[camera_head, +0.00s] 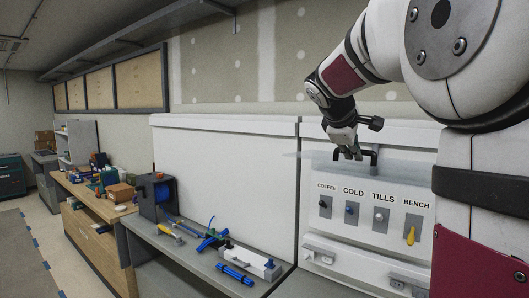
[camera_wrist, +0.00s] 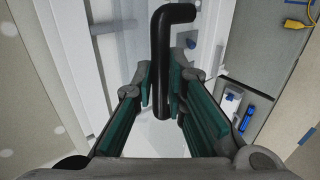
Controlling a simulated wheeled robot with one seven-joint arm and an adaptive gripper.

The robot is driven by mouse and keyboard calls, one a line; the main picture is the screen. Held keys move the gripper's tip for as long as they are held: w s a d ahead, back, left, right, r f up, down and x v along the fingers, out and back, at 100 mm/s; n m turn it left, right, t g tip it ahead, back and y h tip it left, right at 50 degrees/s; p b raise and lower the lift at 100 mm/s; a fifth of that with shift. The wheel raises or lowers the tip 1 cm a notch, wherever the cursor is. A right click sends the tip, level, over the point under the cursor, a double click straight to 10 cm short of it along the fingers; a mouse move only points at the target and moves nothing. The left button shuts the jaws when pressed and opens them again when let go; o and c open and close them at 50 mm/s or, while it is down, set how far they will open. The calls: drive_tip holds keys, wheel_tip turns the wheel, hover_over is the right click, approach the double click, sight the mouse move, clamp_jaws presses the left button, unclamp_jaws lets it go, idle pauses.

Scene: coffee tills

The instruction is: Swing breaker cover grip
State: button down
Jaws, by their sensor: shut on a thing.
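The breaker cover (camera_head: 405,168) is a clear sheet at the top of the white switch panel (camera_head: 345,240). Its edge shows as a pale strip above the labels, and its exact tilt is hard to tell. The cover grip (camera_head: 373,152) is a bent black bar; in the wrist view the grip (camera_wrist: 161,70) runs down between my green-padded fingers. My gripper (camera_head: 349,153) is at the grip, shut on it, and it also shows in the wrist view (camera_wrist: 163,98). Below the labels COFFEE, COLD, TILLS and BENCH are several switches, including a blue one (camera_head: 349,209) and a yellow one (camera_head: 410,236).
A wooden bench (camera_head: 75,188) with clutter stands farther left. White outlets (camera_head: 320,255) sit below the switches. The floor at far left is clear.

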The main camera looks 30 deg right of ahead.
drive_tip(key=shift+w+d+r+p, duration=0.1)
drive_tip(key=shift+d+r+p, duration=0.35)
drive_tip(key=shift+r, duration=0.35)
drive_tip(key=shift+w+d+r+p, duration=0.2)
drive_tip(key=shift+d+r+p, duration=0.3)
drive_tip(key=shift+d+r, duration=0.35)
drive_tip(key=shift+w+d+r+p, duration=0.3)
drive_tip(key=shift+d+r, duration=0.2)
drive_tip(key=shift+r, duration=0.15)
drive_tip(key=shift+w+d+r+p, duration=0.25)
drive_tip(key=shift+d+r, duration=0.2)
drive_tip(key=shift+r, duration=0.2)
drive_tip(key=shift+w+d+r, duration=0.1)
drive_tip(key=shift+d+r, duration=0.1)
drive_tip(key=shift+d, duration=0.05)
drive_tip(key=c, duration=1.5)
unclamp_jaws()
drive_tip(key=shift+c, duration=0.2)
